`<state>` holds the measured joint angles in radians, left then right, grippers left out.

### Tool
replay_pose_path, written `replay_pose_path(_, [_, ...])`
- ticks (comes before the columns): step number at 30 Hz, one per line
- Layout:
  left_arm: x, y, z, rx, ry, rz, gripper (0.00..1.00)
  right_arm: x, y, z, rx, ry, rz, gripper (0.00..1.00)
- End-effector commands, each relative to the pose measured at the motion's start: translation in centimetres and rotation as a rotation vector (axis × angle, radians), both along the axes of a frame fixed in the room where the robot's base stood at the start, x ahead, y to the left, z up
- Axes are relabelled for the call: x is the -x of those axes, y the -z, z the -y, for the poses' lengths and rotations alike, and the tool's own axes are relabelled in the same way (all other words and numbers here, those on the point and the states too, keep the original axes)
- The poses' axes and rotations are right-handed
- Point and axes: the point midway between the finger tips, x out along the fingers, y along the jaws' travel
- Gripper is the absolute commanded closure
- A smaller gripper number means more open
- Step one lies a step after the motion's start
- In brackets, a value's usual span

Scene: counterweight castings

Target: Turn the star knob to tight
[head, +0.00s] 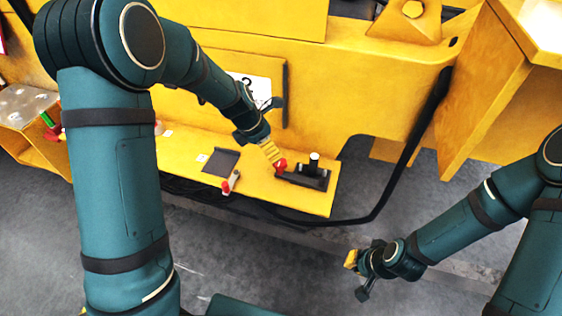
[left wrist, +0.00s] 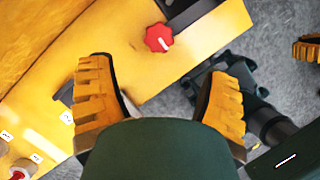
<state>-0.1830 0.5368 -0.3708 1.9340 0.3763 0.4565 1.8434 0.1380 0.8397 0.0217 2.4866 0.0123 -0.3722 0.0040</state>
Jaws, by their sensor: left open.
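The red star knob (head: 281,165) sits at the left end of a black block on the yellow ledge. In the left wrist view the star knob (left wrist: 158,38) has a pale line across its face. My left gripper (head: 270,153) is just above and beside it in the head view, its fingers partly overlapping there. In the left wrist view the fingers of my left gripper (left wrist: 160,78) are spread apart with nothing between them, and the knob lies beyond the tips. My right gripper (head: 352,262) hangs over the grey floor, away from the ledge; its opening is unclear.
The black block (head: 312,178) carries an upright post with a pale top. A red-and-white handle (head: 231,182) and a dark square plate (head: 221,162) are left of the knob. A black cable (head: 405,160) loops around the ledge's right side. Open floor lies in front.

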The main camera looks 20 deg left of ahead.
Motion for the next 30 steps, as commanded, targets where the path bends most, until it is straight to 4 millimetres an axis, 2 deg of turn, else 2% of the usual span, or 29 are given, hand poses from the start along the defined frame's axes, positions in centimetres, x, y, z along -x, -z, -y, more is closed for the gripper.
replay_pose_path(1, [-0.2,1.3,0.2,0.0,-0.001,-0.004,0.22,0.0,0.5,0.0,0.001,0.0,0.0,1.0])
replay_pose_path(6, [-1.1,4.4,1.2,0.0,-0.001,-0.003,0.22,0.0,1.2,0.0,0.002,0.0,0.0,1.0])
replay_pose_path(13, [-2.1,7.7,2.2,0.0,-0.001,-0.002,0.22,0.0,1.8,-0.1,0.003,0.0,-0.001,1.0])
replay_pose_path(19, [-2.5,9.0,2.7,-0.001,0.001,0.0,0.22,-0.1,2.0,-0.1,0.004,0.001,-0.001,1.0])
replay_pose_path(29, [-2.6,9.2,2.7,-0.001,0.001,0.001,0.22,0.0,2.0,-0.1,0.004,0.0,0.0,1.0])
replay_pose_path(30, [-2.6,9.2,2.7,-0.001,0.001,0.001,0.36,0.0,2.0,-0.1,0.004,0.0,0.0,1.0])
